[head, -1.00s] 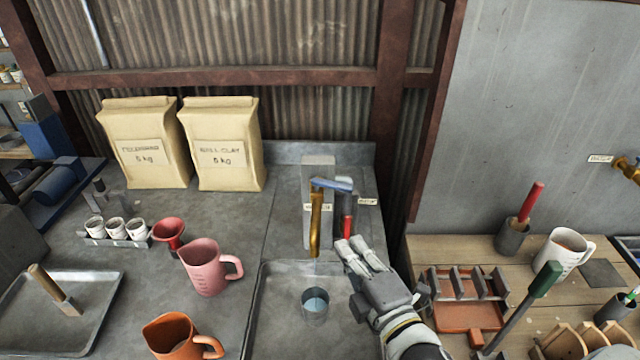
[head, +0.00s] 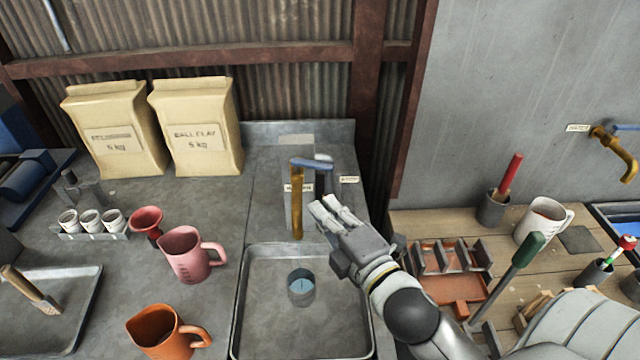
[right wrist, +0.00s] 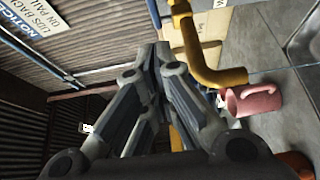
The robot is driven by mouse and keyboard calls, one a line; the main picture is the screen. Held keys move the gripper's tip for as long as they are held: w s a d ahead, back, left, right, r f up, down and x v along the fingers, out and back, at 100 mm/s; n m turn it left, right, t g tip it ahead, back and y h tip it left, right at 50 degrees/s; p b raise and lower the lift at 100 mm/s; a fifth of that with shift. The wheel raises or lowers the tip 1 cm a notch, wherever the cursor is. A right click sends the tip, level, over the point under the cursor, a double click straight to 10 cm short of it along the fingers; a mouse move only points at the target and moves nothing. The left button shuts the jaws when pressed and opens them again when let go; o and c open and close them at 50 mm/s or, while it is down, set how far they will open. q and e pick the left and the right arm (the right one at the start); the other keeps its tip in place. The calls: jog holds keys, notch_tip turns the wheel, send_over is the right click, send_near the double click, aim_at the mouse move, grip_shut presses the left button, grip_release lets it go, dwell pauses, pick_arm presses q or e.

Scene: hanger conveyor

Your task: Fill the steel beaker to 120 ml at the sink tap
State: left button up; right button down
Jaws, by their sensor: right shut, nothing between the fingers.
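The steel beaker (head: 301,290) stands upright in the sink basin (head: 262,325), below the tap, with bluish water inside; I cannot read its level. The brass tap spout (head: 297,208) has a blue lever (head: 311,163) on top. My right gripper (head: 322,209) is shut and empty, just right of the spout, over the back of the sink. The right wrist view shows its fingers (right wrist: 165,58) beside the brass spout (right wrist: 204,62). My left gripper is out of view.
A pink jug (head: 186,255) and an orange jug (head: 165,332) stand left of the sink. Two clay bags (head: 196,128) stand behind. A wooden bench with a brown rack (head: 452,284) and a white mug (head: 542,222) is on the right.

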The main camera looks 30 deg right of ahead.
aim_at(306, 167)
jog(key=shift+w+d+p, duration=0.4)
jog(key=shift+w+p, duration=0.1)
jog(key=shift+w, duration=0.7)
jog(key=shift+w+d+p, duration=0.45)
jog(key=shift+w+p, duration=0.05)
jog(key=shift+w, duration=0.75)
jog(key=shift+w+d+p, duration=0.4)
jog(key=shift+w+p, duration=0.1)
jog(key=shift+w, duration=0.7)
